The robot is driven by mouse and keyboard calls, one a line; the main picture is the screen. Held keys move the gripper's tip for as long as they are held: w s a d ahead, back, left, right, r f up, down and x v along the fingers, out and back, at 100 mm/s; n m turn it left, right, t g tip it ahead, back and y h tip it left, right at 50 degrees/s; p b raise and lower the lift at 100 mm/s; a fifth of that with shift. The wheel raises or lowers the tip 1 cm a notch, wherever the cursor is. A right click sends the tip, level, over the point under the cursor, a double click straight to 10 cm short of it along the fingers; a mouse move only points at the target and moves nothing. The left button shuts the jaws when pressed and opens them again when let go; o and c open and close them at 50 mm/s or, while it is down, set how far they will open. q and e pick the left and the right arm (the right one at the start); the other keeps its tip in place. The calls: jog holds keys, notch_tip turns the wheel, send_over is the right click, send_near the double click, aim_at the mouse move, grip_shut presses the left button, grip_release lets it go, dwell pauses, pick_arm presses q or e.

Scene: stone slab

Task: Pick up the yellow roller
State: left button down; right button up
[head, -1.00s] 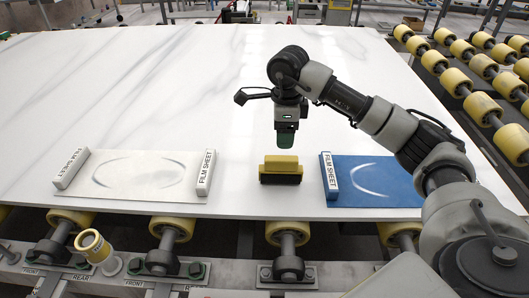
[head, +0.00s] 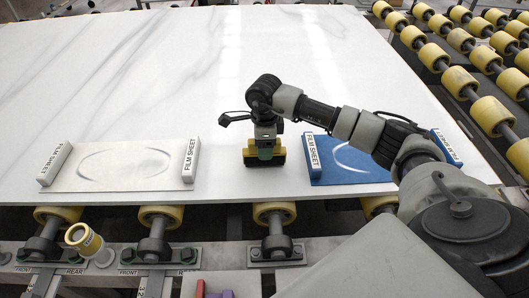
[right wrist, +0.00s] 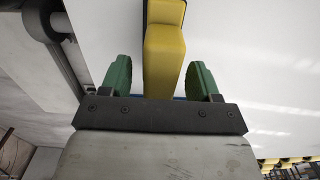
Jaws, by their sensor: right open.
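A yellow block with a dark base (head: 249,160) stands on the white slab (head: 140,60), near its front edge. My right gripper (head: 265,152) is right over it, pointing down, and hides part of it. In the right wrist view the yellow block (right wrist: 164,50) lies between the two green fingers of my right gripper (right wrist: 160,80), which are open, with a gap on each side. A short yellow roller (head: 83,237) sits tilted in a grey holder at the slab's front left. My left gripper is not in view.
A pale sheet (head: 125,165) with white "FILM SHEET" bars lies left of the block. A blue sheet (head: 345,172) with similar bars lies to its right, under my right arm. Yellow conveyor rollers (head: 160,214) run below the front edge. The slab's back is clear.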

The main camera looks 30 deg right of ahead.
jog(key=c, duration=1.1)
jog(key=shift+r, duration=0.1)
jog(key=shift+c, duration=0.2)
jog(key=shift+r, duration=0.55)
notch_tip(320, 180, up, 2)
jog(key=shift+r+b, duration=0.25)
jog(key=shift+b, duration=0.15)
jog(key=s+d+r+b, duration=0.1)
jog(key=s+d+r, duration=0.4)
jog(key=s, duration=0.5)
notch_tip(320, 180, up, 2)
jog(key=shift+s+d+r+b, duration=0.15)
jog(key=shift+s+d+b, duration=0.05)
jog(key=shift+b, duration=0.2)
jog(key=o, duration=0.3)
jog(key=shift+c, duration=0.4)
